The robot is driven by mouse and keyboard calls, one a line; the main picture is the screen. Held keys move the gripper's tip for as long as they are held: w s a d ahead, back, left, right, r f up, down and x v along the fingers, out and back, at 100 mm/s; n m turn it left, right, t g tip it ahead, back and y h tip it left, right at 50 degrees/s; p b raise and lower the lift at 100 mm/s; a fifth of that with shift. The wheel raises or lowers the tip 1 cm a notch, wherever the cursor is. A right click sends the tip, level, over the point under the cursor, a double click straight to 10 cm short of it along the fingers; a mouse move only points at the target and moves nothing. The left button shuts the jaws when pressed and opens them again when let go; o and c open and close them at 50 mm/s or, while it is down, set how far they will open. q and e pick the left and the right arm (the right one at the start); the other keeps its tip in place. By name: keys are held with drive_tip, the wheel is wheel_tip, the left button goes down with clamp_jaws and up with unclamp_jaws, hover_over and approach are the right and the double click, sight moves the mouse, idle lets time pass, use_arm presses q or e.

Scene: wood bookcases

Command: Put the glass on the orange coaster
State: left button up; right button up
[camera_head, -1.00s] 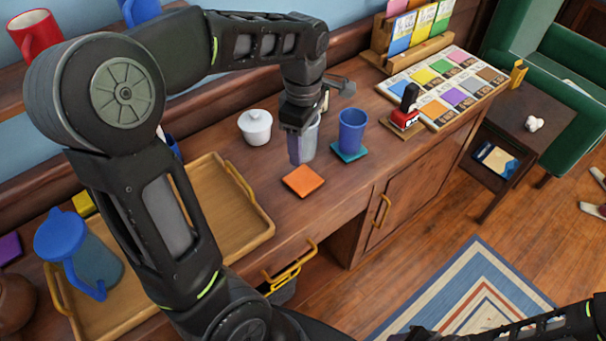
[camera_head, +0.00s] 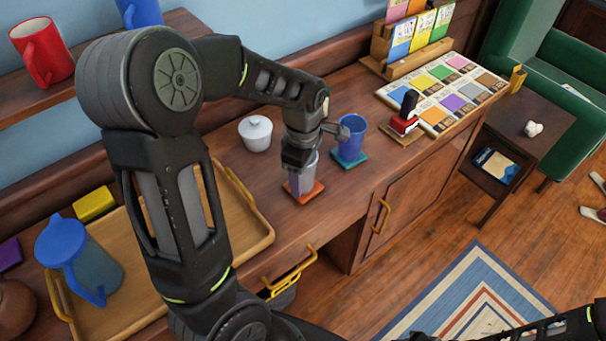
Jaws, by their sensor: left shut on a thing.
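My left gripper (camera_head: 298,163) points down and is shut on a clear, slightly purple glass (camera_head: 302,183). The glass is upright and over the orange coaster (camera_head: 315,193), whose edges show around its base. I cannot tell whether the glass touches the coaster. A blue cup (camera_head: 351,138) stands on a teal coaster (camera_head: 350,162) just right of the gripper. My right arm shows only in part at the lower right edge, and its gripper cannot be made out.
A white lidded pot (camera_head: 256,132) stands behind and left of the gripper. A wooden tray (camera_head: 250,236) with a blue-lidded pitcher (camera_head: 82,262) is at the left. A red stamp (camera_head: 405,122) and a colour chart (camera_head: 445,92) lie to the right. The counter before the cabinet door is clear.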

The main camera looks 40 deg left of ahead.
use_arm(q)
drive_tip(key=shift+f, duration=0.15)
drive_tip(key=o, duration=1.6)
wheel_tip(320, 180, up, 12)
drive_tip(key=shift+r+b, duration=0.2)
drive_tip(key=shift+b, duration=0.15)
